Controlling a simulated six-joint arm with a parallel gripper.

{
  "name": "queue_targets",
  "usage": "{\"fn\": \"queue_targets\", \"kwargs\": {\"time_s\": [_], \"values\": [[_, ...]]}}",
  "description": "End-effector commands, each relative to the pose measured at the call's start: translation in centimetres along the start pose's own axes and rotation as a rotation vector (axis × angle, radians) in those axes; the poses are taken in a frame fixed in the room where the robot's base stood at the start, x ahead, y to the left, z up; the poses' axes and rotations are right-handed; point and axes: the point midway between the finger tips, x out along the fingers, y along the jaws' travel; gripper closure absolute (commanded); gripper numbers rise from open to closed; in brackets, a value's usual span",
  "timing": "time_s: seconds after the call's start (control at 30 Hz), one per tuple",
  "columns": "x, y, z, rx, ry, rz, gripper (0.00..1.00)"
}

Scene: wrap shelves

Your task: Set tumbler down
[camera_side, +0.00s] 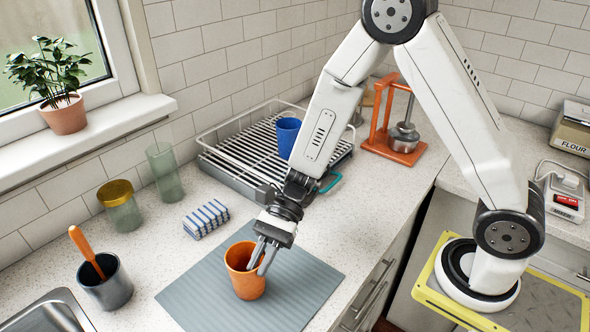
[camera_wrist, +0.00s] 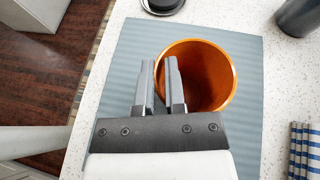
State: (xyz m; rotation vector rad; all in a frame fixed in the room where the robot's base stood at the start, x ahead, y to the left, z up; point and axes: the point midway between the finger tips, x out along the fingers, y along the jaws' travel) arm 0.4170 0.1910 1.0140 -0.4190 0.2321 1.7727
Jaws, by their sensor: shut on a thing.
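The orange tumbler (camera_side: 246,284) is upright over the grey-blue ribbed mat (camera_side: 196,292), its base at or very close to the mat; I cannot tell whether it touches. My gripper (camera_side: 260,261) reaches down from above and is shut on the tumbler's wall at the rim. In the wrist view, the gripper fingers (camera_wrist: 161,78) straddle the left side of the tumbler's rim, one inside and one outside. The tumbler's open mouth (camera_wrist: 212,75) shows empty there. The mat (camera_wrist: 133,50) surrounds it.
A dish rack (camera_side: 225,165) holding a blue cup (camera_side: 287,136) is behind. The mat is otherwise clear.

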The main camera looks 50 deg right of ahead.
Motion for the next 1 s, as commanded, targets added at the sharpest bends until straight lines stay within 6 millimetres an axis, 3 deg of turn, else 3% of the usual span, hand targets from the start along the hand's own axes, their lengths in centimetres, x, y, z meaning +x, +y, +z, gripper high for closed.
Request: {"fn": "queue_targets", "kwargs": {"time_s": [0.17, 0.2, 0.3, 0.73, 1.0], "values": [[0.1, 0.0, -0.2, 0.001, -0.001, 0.000, 1.00], [0.1, 0.0, -0.2, 0.001, 0.000, 0.000, 0.75], [0.1, 0.0, -0.2, 0.001, 0.000, 0.000, 0.50], [0.0, 0.0, 0.1, -0.001, 0.000, 0.000, 0.50], [-2.2, -0.1, 0.0, 0.001, -0.001, -0.004, 0.50]]}}
